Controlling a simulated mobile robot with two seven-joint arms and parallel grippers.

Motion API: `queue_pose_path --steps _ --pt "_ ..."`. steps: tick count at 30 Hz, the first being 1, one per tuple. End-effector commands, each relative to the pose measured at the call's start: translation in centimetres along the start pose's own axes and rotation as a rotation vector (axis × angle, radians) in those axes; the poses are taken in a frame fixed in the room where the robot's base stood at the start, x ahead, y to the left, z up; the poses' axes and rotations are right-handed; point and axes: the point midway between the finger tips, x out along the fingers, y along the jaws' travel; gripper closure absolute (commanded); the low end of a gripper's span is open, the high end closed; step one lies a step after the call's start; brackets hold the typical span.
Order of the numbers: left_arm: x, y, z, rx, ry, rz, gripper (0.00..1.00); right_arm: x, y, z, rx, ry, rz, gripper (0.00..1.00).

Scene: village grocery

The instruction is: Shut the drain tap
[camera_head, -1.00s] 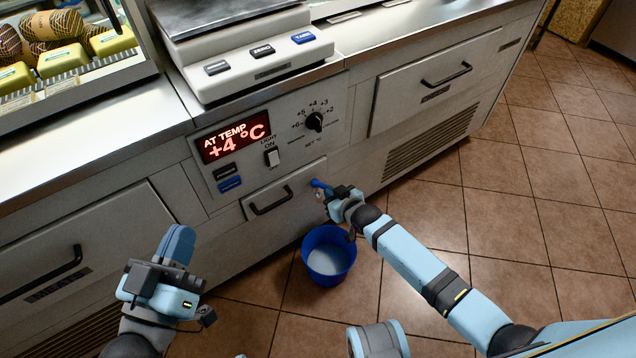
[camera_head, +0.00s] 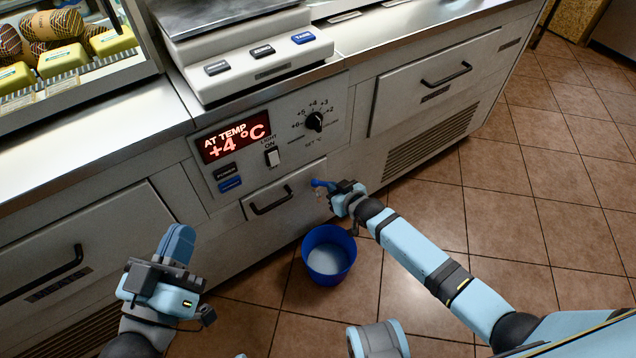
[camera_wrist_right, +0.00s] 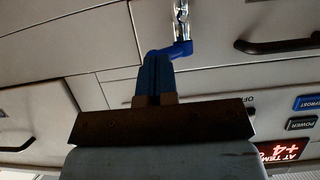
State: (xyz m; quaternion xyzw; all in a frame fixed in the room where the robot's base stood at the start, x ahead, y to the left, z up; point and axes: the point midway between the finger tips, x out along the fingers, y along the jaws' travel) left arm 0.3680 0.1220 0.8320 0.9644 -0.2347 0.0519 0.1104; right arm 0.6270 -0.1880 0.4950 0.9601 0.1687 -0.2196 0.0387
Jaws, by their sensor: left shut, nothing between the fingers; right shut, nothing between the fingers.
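The drain tap's blue lever (camera_head: 319,183) is on the lower front of the counter, right of the small drawer. Its metal body (camera_wrist_right: 181,12) shows at the top of the right wrist view. There the blue lever (camera_wrist_right: 182,47) lies crosswise to the body, bent towards the left of the picture. My right gripper (camera_head: 335,188) is shut and empty, its fingertips at the lever's free end (camera_wrist_right: 155,58); I cannot tell whether they touch. My left gripper (camera_head: 178,240) is shut and empty, in front of the left drawer, away from the tap.
A blue bucket (camera_head: 342,238) with pale liquid stands on the tiled floor below the tap; no stream is visible. A drawer handle (camera_head: 271,202) is close left of the tap. The control panel (camera_head: 333,104) is above. The floor at right is clear.

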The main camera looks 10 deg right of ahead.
Motion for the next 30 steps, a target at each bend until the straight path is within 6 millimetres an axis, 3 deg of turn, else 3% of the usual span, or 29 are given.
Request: queue_pose_path --steps 30 --pt "-0.02 -0.03 0.14 0.0 0.0 0.0 1.0 0.91 0.84 -0.42 0.0 -0.001 -0.001 1.0"
